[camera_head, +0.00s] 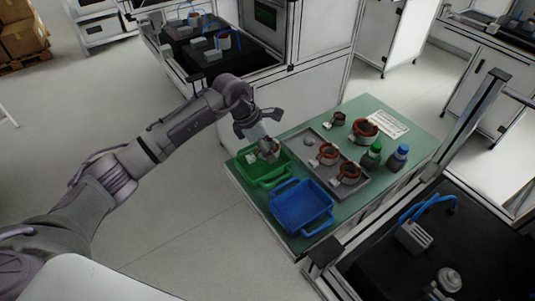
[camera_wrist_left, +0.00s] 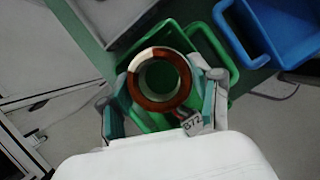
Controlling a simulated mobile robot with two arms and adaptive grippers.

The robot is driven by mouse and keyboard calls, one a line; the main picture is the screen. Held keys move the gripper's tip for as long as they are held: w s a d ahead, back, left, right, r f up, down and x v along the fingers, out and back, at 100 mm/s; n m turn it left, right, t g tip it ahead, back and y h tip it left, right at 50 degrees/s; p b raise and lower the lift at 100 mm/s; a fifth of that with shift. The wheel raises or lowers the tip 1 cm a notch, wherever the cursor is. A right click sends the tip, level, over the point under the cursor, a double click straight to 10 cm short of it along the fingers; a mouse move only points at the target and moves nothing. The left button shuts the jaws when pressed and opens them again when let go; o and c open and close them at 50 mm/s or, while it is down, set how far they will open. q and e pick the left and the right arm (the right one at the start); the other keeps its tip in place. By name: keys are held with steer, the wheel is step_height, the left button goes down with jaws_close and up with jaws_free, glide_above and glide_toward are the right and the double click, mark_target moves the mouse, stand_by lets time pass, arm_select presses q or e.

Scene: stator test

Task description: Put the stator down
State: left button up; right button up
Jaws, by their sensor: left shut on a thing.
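My left gripper (camera_head: 265,147) is shut on a stator, a copper-brown ring with a pale section. The held stator (camera_wrist_left: 185,80) sits between both fingers in the left wrist view, with its round opening facing the camera and a small tag marked B72 at its lower edge. In the head view the gripper mostly hides it. The gripper is over the green bin (camera_head: 270,181), which also shows behind the ring in the wrist view (camera_wrist_left: 224,52). I cannot tell whether the stator touches the bin. My right gripper is not in view.
A blue bin (camera_head: 302,207) stands beside the green one on the green table (camera_head: 246,193). A grey tray (camera_head: 305,137) holds other stators (camera_head: 349,173). More stators (camera_head: 365,131), a green bottle (camera_head: 372,154), a blue-capped bottle (camera_head: 398,157) and a paper sheet (camera_head: 389,123) are nearby.

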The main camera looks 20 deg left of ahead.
mark_target(267, 165)
arm_select(q)
step_height(267, 165, down, 4)
steer(key=shift+r+p, duration=0.15)
steer(key=shift+p, duration=0.5)
steer(key=shift+f, duration=0.3)
steer(key=o, duration=1.3)
steer(key=shift+o, duration=0.2)
steer(key=shift+r, duration=0.3)
steer(key=b+v, duration=0.3)
steer(key=v, duration=0.8)
steer(key=shift+a+r, duration=0.2)
steer(key=shift+r, duration=0.15)
steer(key=shift+s, duration=0.1)
